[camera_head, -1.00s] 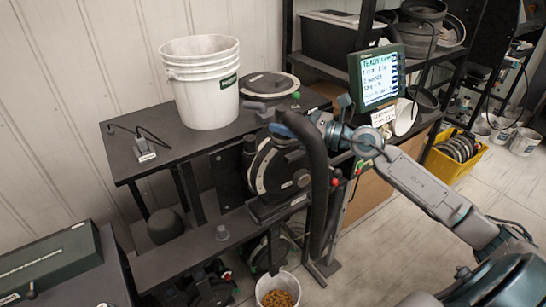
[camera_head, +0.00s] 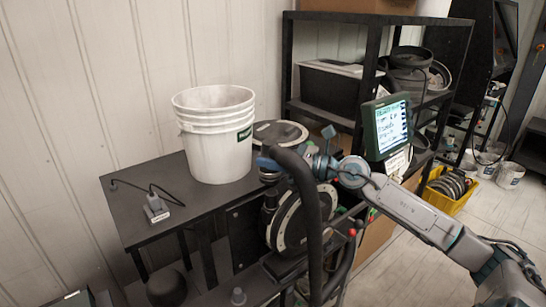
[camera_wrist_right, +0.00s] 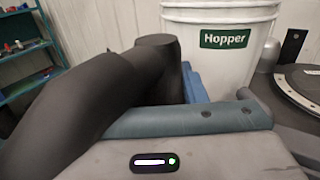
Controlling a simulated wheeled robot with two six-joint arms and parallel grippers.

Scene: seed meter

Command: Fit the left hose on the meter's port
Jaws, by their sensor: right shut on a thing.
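The meter's port cannot be made out; the hose and gripper cover part of the meter. My left gripper is out of view.
A white Hopper bucket (camera_head: 213,140) stands on the dark bench (camera_head: 130,215), beside a round lid (camera_head: 282,132). A small grey device (camera_head: 156,210) with a cable lies at the bench's left. A lit screen (camera_head: 388,127) is close behind my right arm.

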